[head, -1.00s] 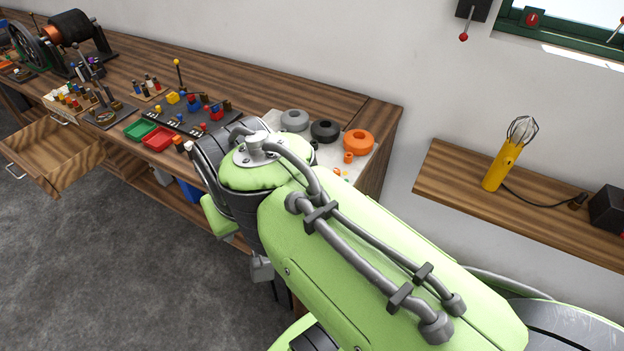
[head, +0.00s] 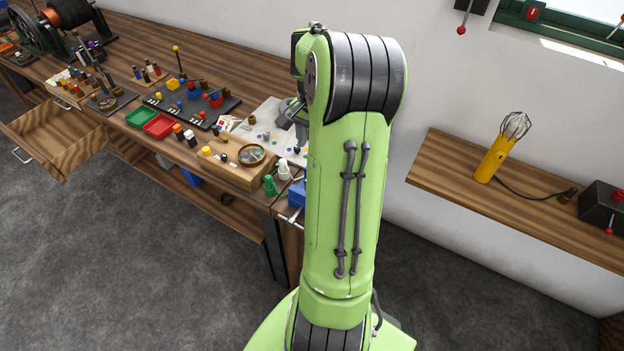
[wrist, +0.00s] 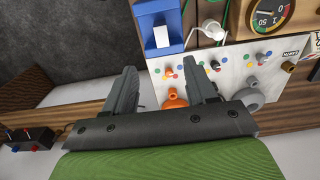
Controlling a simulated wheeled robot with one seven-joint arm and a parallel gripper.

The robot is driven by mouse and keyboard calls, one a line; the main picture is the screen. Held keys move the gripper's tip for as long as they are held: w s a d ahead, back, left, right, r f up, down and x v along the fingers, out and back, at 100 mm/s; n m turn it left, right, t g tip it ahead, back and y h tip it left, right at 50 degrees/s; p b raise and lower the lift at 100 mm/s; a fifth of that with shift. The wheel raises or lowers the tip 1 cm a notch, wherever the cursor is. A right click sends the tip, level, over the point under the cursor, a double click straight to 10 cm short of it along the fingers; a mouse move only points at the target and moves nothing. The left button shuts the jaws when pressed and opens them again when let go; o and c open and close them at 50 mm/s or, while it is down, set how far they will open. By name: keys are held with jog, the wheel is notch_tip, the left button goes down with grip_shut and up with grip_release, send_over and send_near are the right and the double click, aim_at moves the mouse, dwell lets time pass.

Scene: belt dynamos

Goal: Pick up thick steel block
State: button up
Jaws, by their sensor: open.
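My gripper (wrist: 160,68) is open in the wrist view, with two grey fingers spread apart and nothing between them. Beyond the fingertips, a pale, light-coloured block (wrist: 161,37) sits in a blue holder (wrist: 172,12); it may be the thick steel block, but I cannot tell its material or thickness. The blue holder also shows in the head view (head: 297,194), at the bench's front edge, partly hidden by my arm. Grey parts of my gripper (head: 293,111) show there beside my arm, above the white board; the block cannot be made out.
A white board with coloured dots (wrist: 230,62) lies right of the fingers, with an orange part (wrist: 175,101) and a grey ring (wrist: 250,98). A gauge (wrist: 268,14) is at top right. The wooden bench (head: 215,62) also holds green and red trays (head: 158,126). A drawer (head: 55,140) stands open.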

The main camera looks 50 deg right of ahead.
notch_tip(320, 180, down, 9)
jog(key=shift+f+b, duration=0.1)
jog(key=shift+b, duration=0.45)
jog(key=f, duration=0.5)
jog(key=shift+w+d, duration=0.1)
jog(key=shift+w, duration=0.1)
jog(key=shift+c, duration=0.7)
grip_shut()
